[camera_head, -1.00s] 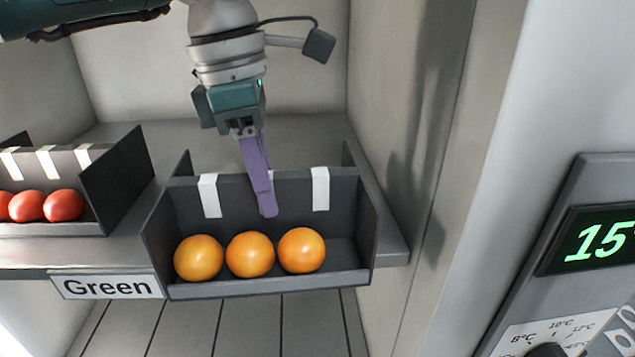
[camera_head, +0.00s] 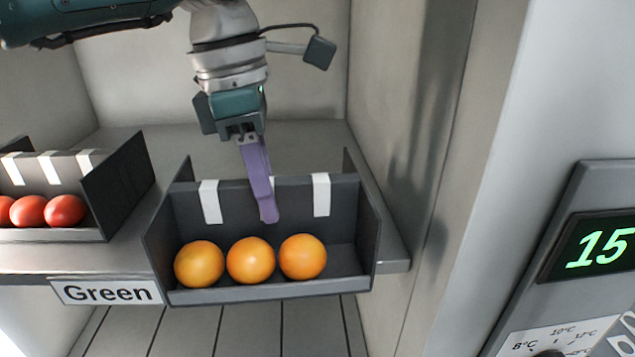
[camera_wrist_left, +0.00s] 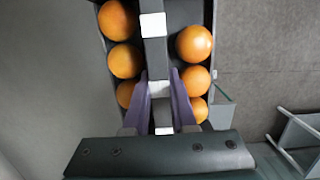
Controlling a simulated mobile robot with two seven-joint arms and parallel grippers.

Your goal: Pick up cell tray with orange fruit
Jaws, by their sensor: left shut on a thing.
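The dark grey cell tray (camera_head: 340,218) with orange fruit (camera_head: 251,261) sits at the front of the shelf, right of centre in the head view. Three orange fruits show in its front row. The wrist view shows two rows of orange fruit (camera_wrist_left: 193,43), one on each side of the tray's middle divider (camera_wrist_left: 156,55), which has white bands. My left gripper (camera_head: 268,205) reaches down from above with its purple fingers. The fingers (camera_wrist_left: 163,88) are shut on the divider, one on each side. The back row is hidden in the head view. My right gripper is not in view.
Another dark tray (camera_head: 118,190) with red fruit (camera_head: 65,210) stands to the left on the same shelf (camera_head: 125,243). A "Green" label (camera_head: 107,291) is on the shelf edge. A side wall (camera_head: 410,130) rises close on the right, with a display panel (camera_head: 595,240) beyond.

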